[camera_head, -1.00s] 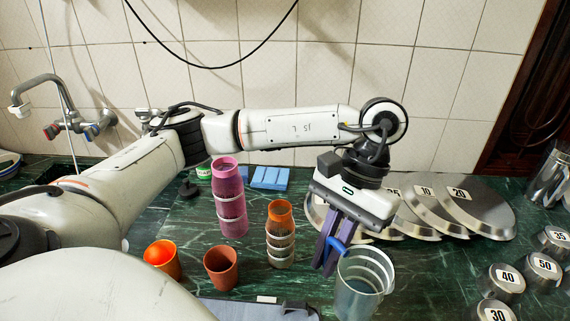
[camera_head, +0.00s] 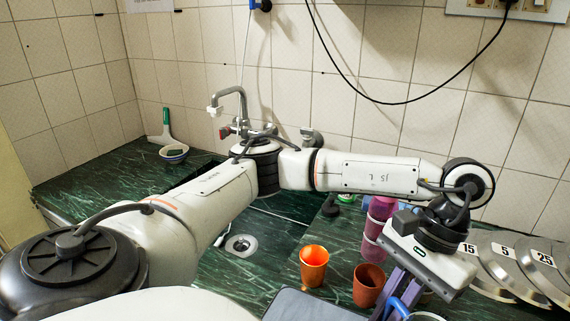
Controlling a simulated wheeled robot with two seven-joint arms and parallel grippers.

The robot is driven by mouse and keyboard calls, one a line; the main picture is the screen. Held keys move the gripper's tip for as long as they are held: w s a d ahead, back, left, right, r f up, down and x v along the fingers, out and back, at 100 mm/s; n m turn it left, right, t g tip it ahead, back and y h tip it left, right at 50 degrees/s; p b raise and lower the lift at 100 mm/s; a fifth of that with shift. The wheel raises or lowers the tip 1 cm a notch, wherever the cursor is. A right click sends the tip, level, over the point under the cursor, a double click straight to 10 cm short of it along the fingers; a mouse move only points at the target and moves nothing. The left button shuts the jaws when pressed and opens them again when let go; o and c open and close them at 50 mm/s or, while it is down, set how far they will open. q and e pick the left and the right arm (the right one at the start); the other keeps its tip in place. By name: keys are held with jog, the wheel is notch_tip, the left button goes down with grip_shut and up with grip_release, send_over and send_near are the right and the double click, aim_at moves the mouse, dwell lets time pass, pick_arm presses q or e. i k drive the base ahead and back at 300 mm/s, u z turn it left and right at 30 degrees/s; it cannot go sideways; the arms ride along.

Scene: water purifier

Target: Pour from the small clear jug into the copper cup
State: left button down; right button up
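My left gripper (camera_head: 400,305) points down at the lower right, its purple fingers on the blue handle of the small clear jug. Only the jug's rim (camera_head: 427,317) shows at the bottom edge; its body is out of frame. A shiny orange cup (camera_head: 313,266) and a reddish-brown cup (camera_head: 367,287) stand upright on the green counter, left of the gripper. Either might be the copper cup; I cannot tell which. The gripper is just right of the reddish-brown cup. My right gripper is not in view.
Numbered metal lids (camera_head: 510,262) lie at the right. A sink with a drain (camera_head: 241,245) and tap (camera_head: 234,105) is at the left. A grey tray-like edge (camera_head: 300,306) is in front.

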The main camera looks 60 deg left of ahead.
aim_at(314, 259)
jog(key=z, duration=0.65)
jog(key=k, duration=0.8)
jog(key=u, duration=1.2)
jog(key=i, duration=0.45)
